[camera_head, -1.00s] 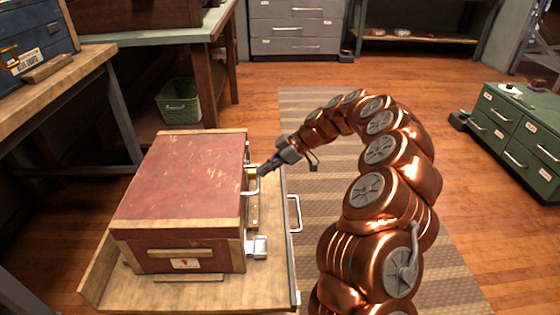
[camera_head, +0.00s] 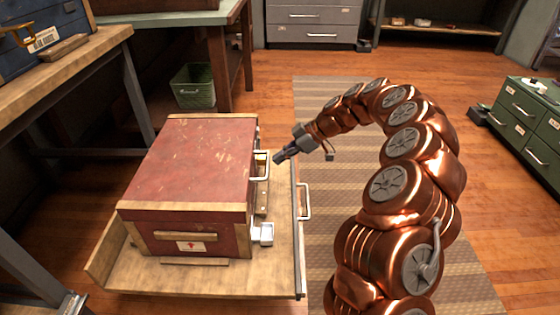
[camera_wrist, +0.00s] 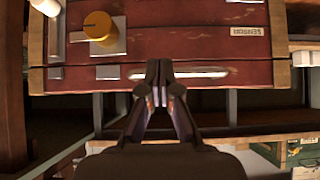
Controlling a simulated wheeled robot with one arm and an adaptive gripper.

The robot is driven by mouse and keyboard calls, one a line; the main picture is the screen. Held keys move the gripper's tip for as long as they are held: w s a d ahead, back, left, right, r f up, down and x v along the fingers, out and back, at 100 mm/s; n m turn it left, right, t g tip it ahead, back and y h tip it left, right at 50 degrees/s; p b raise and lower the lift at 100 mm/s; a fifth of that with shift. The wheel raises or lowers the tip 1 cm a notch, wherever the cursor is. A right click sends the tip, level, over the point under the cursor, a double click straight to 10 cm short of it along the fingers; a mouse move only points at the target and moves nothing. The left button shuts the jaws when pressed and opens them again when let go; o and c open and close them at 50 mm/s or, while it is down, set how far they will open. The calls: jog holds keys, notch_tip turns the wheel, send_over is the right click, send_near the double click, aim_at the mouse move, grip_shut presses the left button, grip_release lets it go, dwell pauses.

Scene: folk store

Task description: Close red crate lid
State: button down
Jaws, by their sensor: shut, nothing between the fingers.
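The red crate (camera_head: 185,165), with wooden edge trim, stands on a wooden tray (camera_head: 270,275). Its red lid top lies flat and looks down on the body, with no gap visible. A metal handle (camera_head: 263,167) sits on the crate's right side. My gripper (camera_head: 279,158) is just right of that side, near the handle, with its fingers together and empty. In the wrist view my fingertips (camera_wrist: 159,72) are in front of the red crate wall (camera_wrist: 190,48), by a long silver handle (camera_wrist: 200,73). I cannot tell whether they touch it.
A silver latch-like piece (camera_head: 266,234) sits at the crate's lower right. A metal handle (camera_head: 304,201) is on the tray's right edge. A workbench (camera_head: 75,75) is at left, green drawers (camera_head: 525,120) at right.

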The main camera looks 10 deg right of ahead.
jog(key=s+d+f+p, duration=0.2)
jog(key=d+f+p, duration=0.1)
jog(key=d, duration=0.6)
jog(key=s+a+r+g+p, duration=0.1)
jog(key=s+a+r+p, duration=0.15)
jog(key=r, duration=0.45)
jog(key=s+a+r+p, duration=0.1)
jog(key=a+r+p, duration=0.3)
jog(key=r, duration=0.3)
jog(key=s+a+r+g+p, duration=0.1)
jog(key=s+a+r+p, duration=0.1)
jog(key=a+r+p, duration=0.3)
jog(key=s+a+r+m+g+h+p, duration=0.1)
jog(key=s+a+r+m+h+p, duration=0.2)
jog(key=s+r+p, duration=0.8)
jog(key=s+d+r+m+h+p, duration=0.2)
jog(key=s+r+m+p, duration=0.2)
jog(key=s, duration=0.5)
jog(key=s+d+r+m+h+p, duration=0.2)
jog(key=s+d+r+m+p, duration=0.1)
jog(key=s+r+p, duration=0.5)
jog(key=s+d+r+m+h+p, duration=0.2)
jog(key=s+r+m+p, duration=0.3)
jog(key=s+r, duration=0.4)
jog(key=shift+s+d+r+m+g+p, duration=0.3)
jog(key=shift+s+d+g+p, duration=0.15)
jog(key=shift+d+p, duration=0.35)
jog(key=shift+a, duration=0.1)
